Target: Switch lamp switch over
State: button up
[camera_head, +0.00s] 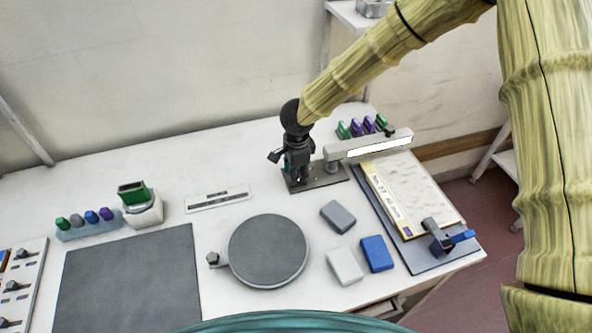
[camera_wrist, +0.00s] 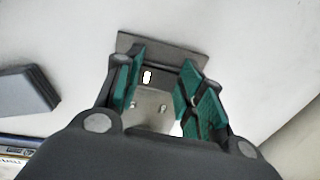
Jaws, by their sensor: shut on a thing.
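The lamp (camera_head: 368,146) is a grey bar with a lit white face on a short post, rising from a dark base plate (camera_head: 326,180) at the table's back right. My gripper (camera_head: 297,172) points down over the left end of that plate. In the wrist view the green-padded fingers (camera_wrist: 160,82) stand on both sides of a small part at the plate (camera_wrist: 180,46). A small white oval mark shows between them. The jaws are shut on the lamp switch, which the fingers largely hide; I cannot tell which way it is set.
Right of the lamp lies a clipboard (camera_head: 428,257) with a yellow-edged sheet and a blue-handled clamp (camera_head: 447,237). Colored pegs (camera_head: 364,127) stand behind the lamp bar. A round grey plate (camera_head: 268,251) and several blocks (camera_head: 338,216) lie in front.

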jog(key=shift+w+a+r+g+p, duration=0.15)
jog(key=shift+r+g+p, duration=0.25)
jog(key=shift+p, duration=1.25)
jog(key=shift+w+f+p, duration=0.1)
jog(key=shift+f+p, duration=0.15)
jog(key=shift+p, duration=0.25)
jog(key=o, duration=1)
notch_tip(320, 180, up, 12)
jog(key=shift+f, duration=0.1)
jog(key=shift+d, duration=0.2)
